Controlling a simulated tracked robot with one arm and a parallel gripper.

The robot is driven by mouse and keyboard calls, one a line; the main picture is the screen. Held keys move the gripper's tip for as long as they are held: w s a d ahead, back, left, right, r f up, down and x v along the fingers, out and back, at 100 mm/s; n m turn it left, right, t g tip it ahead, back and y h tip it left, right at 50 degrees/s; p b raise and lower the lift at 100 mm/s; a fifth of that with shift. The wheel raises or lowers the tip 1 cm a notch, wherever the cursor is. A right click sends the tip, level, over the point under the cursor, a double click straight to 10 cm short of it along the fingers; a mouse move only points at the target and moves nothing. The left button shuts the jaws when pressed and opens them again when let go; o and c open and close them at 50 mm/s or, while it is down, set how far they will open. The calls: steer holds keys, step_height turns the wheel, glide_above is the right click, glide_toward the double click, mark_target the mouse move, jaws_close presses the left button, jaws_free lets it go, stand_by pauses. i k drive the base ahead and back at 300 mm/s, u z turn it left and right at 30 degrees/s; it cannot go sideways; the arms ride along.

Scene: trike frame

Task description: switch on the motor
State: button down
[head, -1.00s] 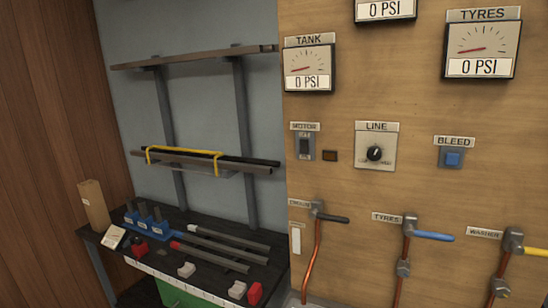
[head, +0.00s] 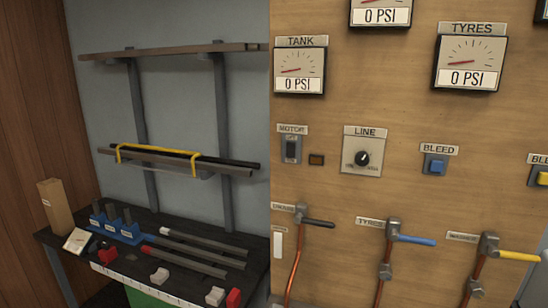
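The motor switch (head: 291,149) is a dark rocker in a grey housing on the wooden panel, under a label reading MOTOR (head: 292,129). A small dark amber lamp (head: 316,160) sits to its right and looks unlit. The tank gauge (head: 299,68) above reads 0 PSI. I cannot make out the rocker's position for sure. My gripper is not in view, and nothing touches the switch.
The panel also holds a LINE knob (head: 362,158), a blue BLEED button (head: 437,165) and a tyres gauge (head: 469,62) at 0 PSI. Valve levers, one blue (head: 417,240), stick out below. A dark bench (head: 60,238) with bars and blocks stands at left.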

mark_target(290, 146)
steer(key=i, duration=0.9)
steer(key=z, duration=0.05)
